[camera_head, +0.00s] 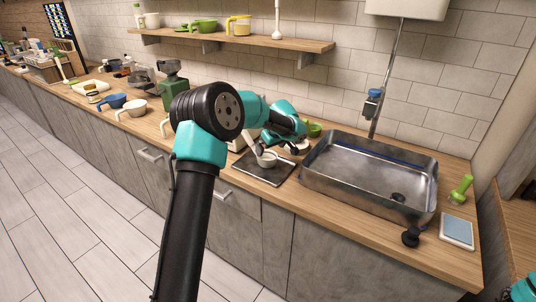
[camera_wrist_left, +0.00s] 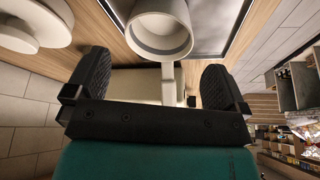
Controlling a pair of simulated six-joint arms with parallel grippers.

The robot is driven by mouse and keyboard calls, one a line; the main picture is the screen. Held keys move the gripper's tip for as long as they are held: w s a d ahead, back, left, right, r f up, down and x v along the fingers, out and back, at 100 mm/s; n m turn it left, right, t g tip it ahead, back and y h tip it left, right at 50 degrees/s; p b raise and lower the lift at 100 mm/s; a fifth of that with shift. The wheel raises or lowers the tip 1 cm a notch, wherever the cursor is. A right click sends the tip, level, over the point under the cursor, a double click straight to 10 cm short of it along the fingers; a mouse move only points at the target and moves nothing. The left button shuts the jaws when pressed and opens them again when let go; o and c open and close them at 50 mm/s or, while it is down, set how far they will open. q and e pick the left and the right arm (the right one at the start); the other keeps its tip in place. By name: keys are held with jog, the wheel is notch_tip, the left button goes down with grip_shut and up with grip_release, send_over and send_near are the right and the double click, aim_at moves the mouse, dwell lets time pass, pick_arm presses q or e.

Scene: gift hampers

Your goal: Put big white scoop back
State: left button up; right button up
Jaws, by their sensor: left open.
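The white scoop (camera_head: 268,160), a round cup with a straight handle, sits on a dark square tray (camera_head: 262,175) left of the sink. My left gripper (camera_head: 270,143) is right above and beside it, partly hidden by my own arm. In the left wrist view the scoop (camera_wrist_left: 162,35) is ahead, with its pale handle running back between the two black fingers. That gripper (camera_wrist_left: 157,85) is open, with gaps visible on both sides of the handle. My right gripper is not in view; only a teal part of my right arm shows at the lower right edge.
A metal sink (camera_head: 370,175) stands right of the tray. A green grinder-like device (camera_head: 172,90), a white cup (camera_head: 133,108) and a blue cup (camera_head: 112,101) stand to the left. A wall shelf (camera_head: 240,41) holds green and yellow cups. A sponge-like pad (camera_head: 457,231) lies right of the sink.

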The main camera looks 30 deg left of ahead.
pick_arm(q)
jog(key=v, duration=0.5)
jog(key=shift+r, duration=0.15)
dwell(0.4)
